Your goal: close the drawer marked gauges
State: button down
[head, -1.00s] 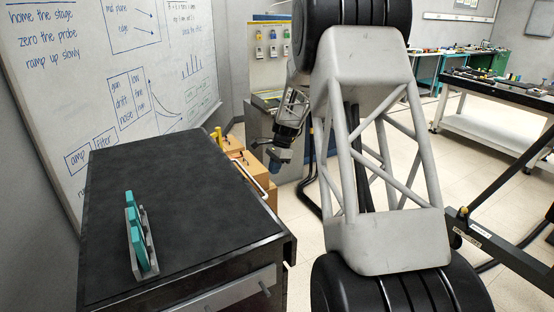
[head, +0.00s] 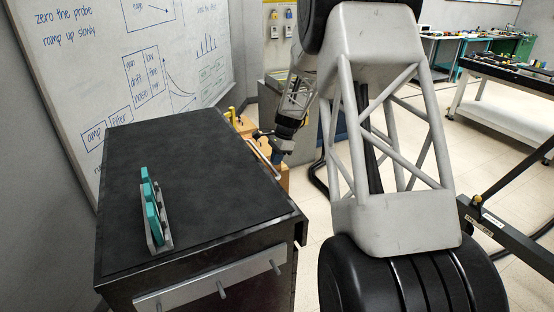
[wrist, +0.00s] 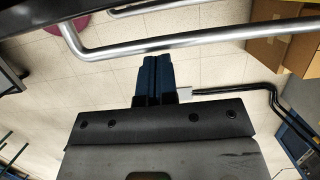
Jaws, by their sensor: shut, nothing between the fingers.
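A dark cabinet (head: 185,185) stands at left of centre in the head view, with a black flat top. A silver bar handle (head: 264,160) runs along its far right side. The same kind of bar crosses the top of the wrist view (wrist: 200,40). My gripper (head: 274,158) is beside this bar in the head view. In the wrist view my gripper (wrist: 155,62) is shut, empty and just below the bar; I cannot tell whether it touches. No gauges mark is readable, and the drawer fronts are mostly hidden.
A grey rack with teal pieces (head: 155,212) stands on the cabinet top. A rail with pegs (head: 215,285) is on the near face. Cardboard boxes (wrist: 278,35) lie beyond the handle. A whiteboard (head: 150,60) is behind. Floor to the right is partly clear.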

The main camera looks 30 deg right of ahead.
jog(key=shift+a, duration=1.7)
jog(key=shift+d+r, duration=0.1)
jog(key=shift+d, duration=0.45)
jog(key=d+v, duration=0.2)
jog(key=v, duration=0.9)
jog(key=shift+d, duration=0.3)
